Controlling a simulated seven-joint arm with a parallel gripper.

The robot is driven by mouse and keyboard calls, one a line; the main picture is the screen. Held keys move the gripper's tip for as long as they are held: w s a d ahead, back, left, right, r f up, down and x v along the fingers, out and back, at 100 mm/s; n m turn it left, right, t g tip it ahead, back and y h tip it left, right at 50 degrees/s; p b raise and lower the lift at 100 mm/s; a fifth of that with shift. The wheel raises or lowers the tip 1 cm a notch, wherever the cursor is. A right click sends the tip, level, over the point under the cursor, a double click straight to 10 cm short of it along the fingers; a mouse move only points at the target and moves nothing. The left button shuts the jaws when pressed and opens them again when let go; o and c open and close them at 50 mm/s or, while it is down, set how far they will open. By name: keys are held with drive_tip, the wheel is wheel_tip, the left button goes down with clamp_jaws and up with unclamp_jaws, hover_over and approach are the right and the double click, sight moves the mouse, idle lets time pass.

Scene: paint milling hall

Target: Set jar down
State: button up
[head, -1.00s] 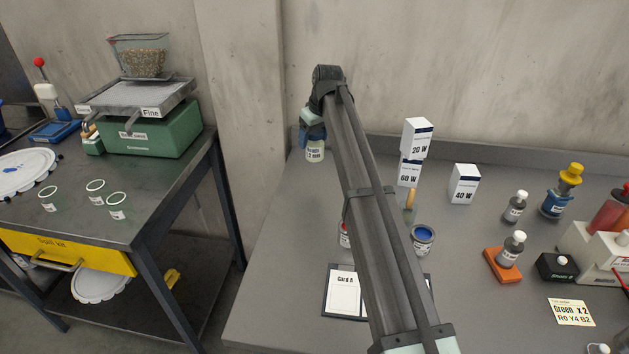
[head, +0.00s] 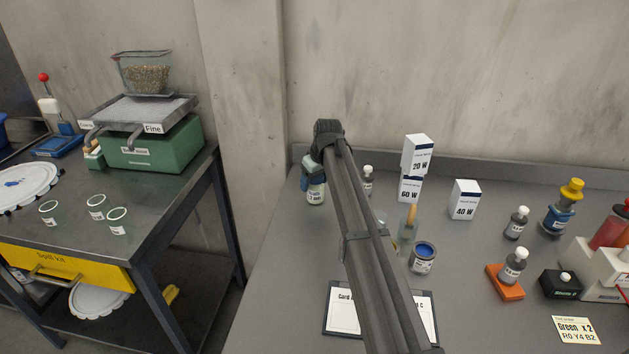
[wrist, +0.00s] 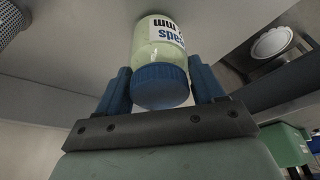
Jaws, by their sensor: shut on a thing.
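The jar (head: 316,193) is pale green with a blue lid and a white label partly reading "2 mm". It is at the back left of the grey bench (head: 270,290), near its left edge. In the wrist view the jar (wrist: 160,42) sits between the two blue fingers of my gripper (wrist: 162,84), which is shut on it at the lid. In the head view my gripper (head: 306,178) is partly hidden by my arm. I cannot tell whether the jar's base touches the bench.
A grey bottle with a white cap (head: 368,180) and white boxes (head: 411,188) stand right of the jar. A blue paint pot (head: 423,257) and card board (head: 341,312) are nearer. Left, a dark table (head: 160,205) stands beyond a gap. Bare bench lies in front of the jar.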

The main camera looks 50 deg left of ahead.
idle(0.3)
drive_tip(key=o, duration=1.7)
drive_tip(key=shift+f, duration=0.15)
drive_tip(key=v, duration=1.2)
